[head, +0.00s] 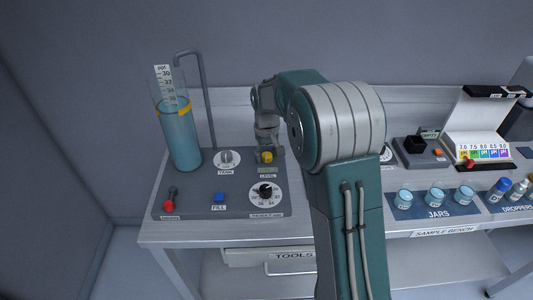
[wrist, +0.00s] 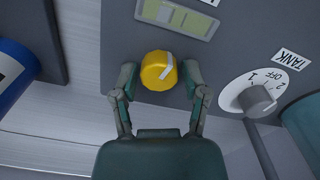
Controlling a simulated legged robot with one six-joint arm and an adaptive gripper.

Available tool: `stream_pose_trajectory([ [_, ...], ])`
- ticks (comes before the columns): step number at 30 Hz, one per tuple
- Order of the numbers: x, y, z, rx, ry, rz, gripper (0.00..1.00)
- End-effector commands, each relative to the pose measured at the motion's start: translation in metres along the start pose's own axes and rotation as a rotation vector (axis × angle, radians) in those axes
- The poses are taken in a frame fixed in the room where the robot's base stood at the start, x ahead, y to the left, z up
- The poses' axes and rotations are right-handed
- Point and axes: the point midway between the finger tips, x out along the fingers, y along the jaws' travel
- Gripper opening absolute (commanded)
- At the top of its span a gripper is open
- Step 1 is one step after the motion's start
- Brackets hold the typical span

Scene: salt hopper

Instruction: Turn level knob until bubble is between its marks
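The yellow level knob (wrist: 158,71) with a white pointer stripe is on the grey panel, near the middle of the wrist view. It also shows in the head view (head: 267,157), under my gripper. The level vial (wrist: 178,16) is a greenish window in a pale frame beside the knob. It shows small in the head view (head: 267,170). The bubble's place against the marks is hard to make out. My gripper (wrist: 159,74) is open, its two fingers on either side of the knob with a small visible gap on each side. Contact is not visible.
The tank dial (wrist: 257,99) is close to the fingers. A glass cylinder of blue liquid (head: 181,137) and a grey pipe (head: 208,100) stand behind. The panel also has a blue fill button (head: 219,197), a black dial (head: 265,191) and a red control (head: 171,199).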

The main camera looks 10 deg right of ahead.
Motion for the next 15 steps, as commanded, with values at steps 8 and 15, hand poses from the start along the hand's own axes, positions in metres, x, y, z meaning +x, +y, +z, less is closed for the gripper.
stream_pose_trajectory([
  [8,-0.002,0.000,0.000,-0.001,0.004,0.001,0.79],
  [15,-0.012,0.000,-0.001,-0.001,0.008,0.002,0.79],
])
